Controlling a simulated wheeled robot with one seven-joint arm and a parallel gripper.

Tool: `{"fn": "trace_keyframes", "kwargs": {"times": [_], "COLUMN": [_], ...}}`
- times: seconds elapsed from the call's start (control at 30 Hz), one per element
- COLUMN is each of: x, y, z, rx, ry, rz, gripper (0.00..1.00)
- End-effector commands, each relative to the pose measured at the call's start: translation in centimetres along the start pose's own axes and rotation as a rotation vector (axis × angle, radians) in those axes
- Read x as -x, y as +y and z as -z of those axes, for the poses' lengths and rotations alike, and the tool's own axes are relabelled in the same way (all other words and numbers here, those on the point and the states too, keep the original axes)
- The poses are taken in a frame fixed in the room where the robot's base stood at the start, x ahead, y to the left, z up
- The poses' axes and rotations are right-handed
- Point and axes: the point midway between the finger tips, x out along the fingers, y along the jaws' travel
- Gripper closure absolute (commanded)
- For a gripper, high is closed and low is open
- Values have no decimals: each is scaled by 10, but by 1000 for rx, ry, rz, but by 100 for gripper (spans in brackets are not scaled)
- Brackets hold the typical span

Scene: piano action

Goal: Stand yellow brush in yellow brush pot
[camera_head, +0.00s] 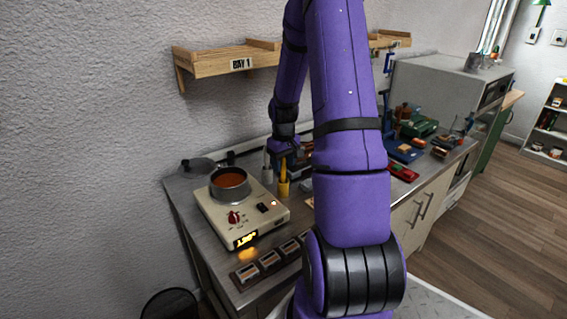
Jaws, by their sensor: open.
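The yellow brush pot (283,188) stands on the metal worktop, just right of the hotplate. The yellow brush (283,170) appears upright in it, its thin handle rising above the rim. I cannot see how deep it sits. My gripper (285,151) is at the end of the purple arm, just above and behind the brush top. It is small and dark here. It is open, and the brush seems to stand clear of it, though the gap is hard to judge.
A grey pot (267,176) with a pale handle stands close left of the yellow pot. A hotplate (222,220) carries a pan (229,186) of orange-brown liquid. A rack of small blocks (270,263) lies at the front edge. My arm hides the worktop's middle.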

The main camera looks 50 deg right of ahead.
Motion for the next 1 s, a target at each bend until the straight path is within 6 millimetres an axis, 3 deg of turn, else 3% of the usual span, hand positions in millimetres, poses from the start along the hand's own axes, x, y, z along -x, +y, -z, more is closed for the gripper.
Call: {"fn": "trace_keyframes", "kwargs": {"times": [0.17, 0.7, 1.0], "x": [10, 98, 108], "y": [0, 0, 0], "z": [1, 0, 0], "rx": [-1, 1, 0], "ry": [2, 2, 0], "rz": [-1, -2, 0], "gripper": [49, 49, 49]}}
